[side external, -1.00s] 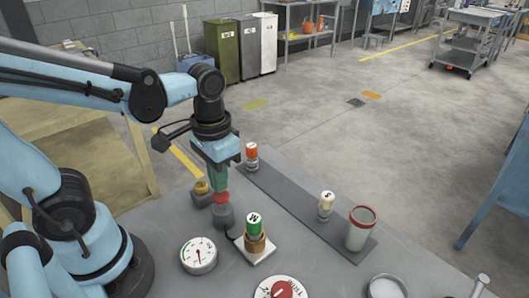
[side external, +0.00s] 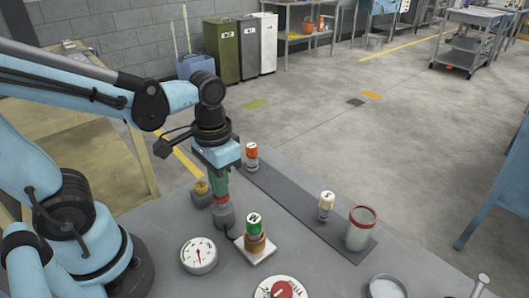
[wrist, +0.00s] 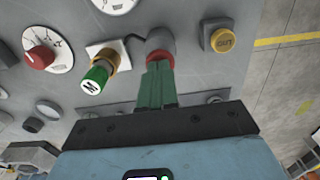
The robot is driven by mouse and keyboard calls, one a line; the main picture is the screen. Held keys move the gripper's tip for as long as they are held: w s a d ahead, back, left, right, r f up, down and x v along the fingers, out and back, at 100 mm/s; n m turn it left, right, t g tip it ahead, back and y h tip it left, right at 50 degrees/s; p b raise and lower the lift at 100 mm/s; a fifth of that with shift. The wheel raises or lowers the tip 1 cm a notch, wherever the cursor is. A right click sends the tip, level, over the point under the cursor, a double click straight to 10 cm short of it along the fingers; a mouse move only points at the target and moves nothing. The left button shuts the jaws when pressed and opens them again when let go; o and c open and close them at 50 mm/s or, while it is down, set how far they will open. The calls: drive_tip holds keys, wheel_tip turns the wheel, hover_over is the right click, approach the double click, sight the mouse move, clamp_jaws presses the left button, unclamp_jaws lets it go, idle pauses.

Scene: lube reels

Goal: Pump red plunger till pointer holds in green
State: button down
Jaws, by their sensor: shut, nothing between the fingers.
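The red plunger (side external: 221,198) stands in a grey round base (side external: 224,216) on the grey bench. My gripper (side external: 220,192) points down with its green fingers closed, right over the plunger's top and seemingly touching it. In the wrist view the closed fingertips (wrist: 157,66) meet the red plunger (wrist: 159,56), hiding part of it. The white round gauge (side external: 199,255) lies left of the nearer bench part and has a thin red pointer. In the wrist view only the gauge's edge (wrist: 115,5) shows at the top.
A yellow button (side external: 201,188) sits close left of the plunger. A green-capped reel (side external: 254,224) on a white plate stands close right. A red dial knob (side external: 282,289) is at the front. A dark strip (side external: 290,205) bears an orange-topped reel, a white reel and a red-rimmed cup (side external: 360,229).

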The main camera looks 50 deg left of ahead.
drive_tip(key=shift+f, duration=1.25)
drive_tip(key=shift+r, duration=3.75)
drive_tip(key=shift+w+a+f+t, duration=0.2)
drive_tip(key=shift+w+t, duration=0.15)
drive_tip(key=shift+t, duration=0.25)
drive_tip(key=shift+w+a+r+t, duration=0.1)
drive_tip(key=shift+w+a+t, duration=0.15)
drive_tip(key=shift+w+t, duration=0.6)
drive_tip(key=shift+w+a+f+t, duration=0.1)
drive_tip(key=shift+w+a+t, duration=0.25)
drive_tip(key=shift+t, duration=0.8)
drive_tip(key=shift+w+a+r+t, duration=0.1)
drive_tip(key=shift+w+a+t, duration=0.1)
drive_tip(key=shift+w+t, duration=0.65)
drive_tip(key=shift+s, duration=0.2)
